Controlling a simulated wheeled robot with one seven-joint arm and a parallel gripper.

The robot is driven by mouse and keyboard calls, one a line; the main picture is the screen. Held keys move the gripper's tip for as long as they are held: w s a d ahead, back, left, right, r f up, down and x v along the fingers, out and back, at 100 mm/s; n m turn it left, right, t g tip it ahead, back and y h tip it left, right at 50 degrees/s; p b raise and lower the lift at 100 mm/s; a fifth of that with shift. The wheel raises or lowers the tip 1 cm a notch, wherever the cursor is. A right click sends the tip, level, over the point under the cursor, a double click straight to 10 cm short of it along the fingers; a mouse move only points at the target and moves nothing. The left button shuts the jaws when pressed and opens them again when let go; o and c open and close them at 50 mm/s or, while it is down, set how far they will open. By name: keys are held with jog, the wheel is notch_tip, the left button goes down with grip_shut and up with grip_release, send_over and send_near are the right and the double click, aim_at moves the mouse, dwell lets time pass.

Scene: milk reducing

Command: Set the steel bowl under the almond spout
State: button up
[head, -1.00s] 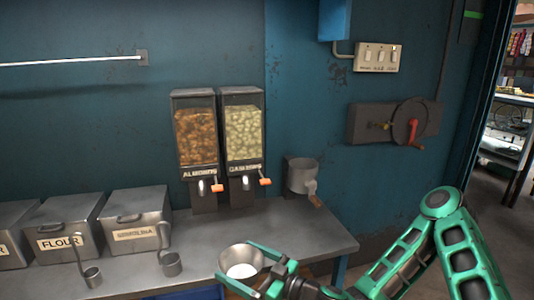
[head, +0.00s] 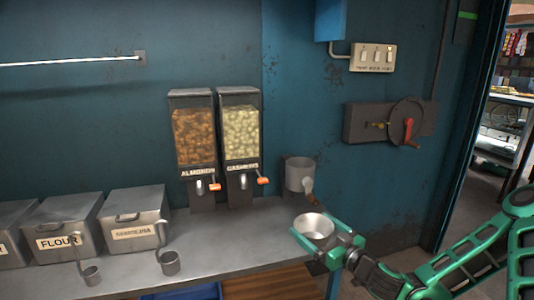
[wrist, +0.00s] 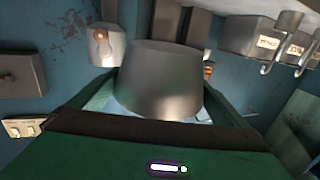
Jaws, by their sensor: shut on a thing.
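The steel bowl (head: 314,227) is held between the green fingers of my gripper (head: 328,238), at the right end of the counter in the head view. Its open top faces up and its inside looks pale. In the wrist view the bowl (wrist: 160,80) fills the middle, between the fingers. The almond dispenser (head: 194,135) stands at the back of the counter, left of the cashew dispenser (head: 240,130). The almond spout (head: 199,184) with its orange-tipped lever is left of and behind the bowl. No bowl stands under it.
A steel mug-like container (head: 299,174) is mounted on the wall behind the bowl. The flour bin (head: 67,232), another labelled bin (head: 138,225) and two scoops stand at the left. The counter (head: 235,235) before the dispensers is clear.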

jog(key=w+d+r+m+t+h, duration=0.1)
jog(key=d+h, duration=0.1)
jog(key=d, duration=0.5)
jog(key=w+d+r+m+t+h, duration=0.1)
jog(key=d+m+h, duration=0.1)
jog(key=d, duration=0.5)
jog(key=shift+d+h, duration=0.3)
